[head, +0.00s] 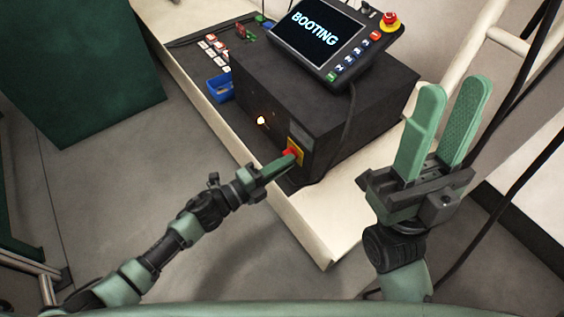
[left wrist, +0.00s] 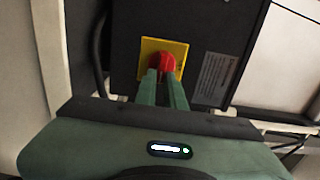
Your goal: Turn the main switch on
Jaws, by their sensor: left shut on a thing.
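The main switch is a red knob (left wrist: 162,64) on a yellow plate (left wrist: 176,48), on the side of a black control box (head: 318,85). In the head view the red knob (head: 292,151) shows at the box's lower corner. My left gripper (head: 290,160) is at the knob, and in the left wrist view its green fingers (left wrist: 162,80) are shut on it, partly hiding it. A lamp (head: 261,120) on the box glows. The screen (head: 318,32) on top reads "BOOTING". My right gripper (head: 446,125) is open and empty, raised to the right of the box.
The box stands on a pale bench (head: 318,225). A blue bin (head: 220,87) and several small parts (head: 212,46) lie to its left. A red emergency button (head: 390,20) sits on the panel. A black cable (head: 340,135) hangs beside the box. Grey floor is clear at left.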

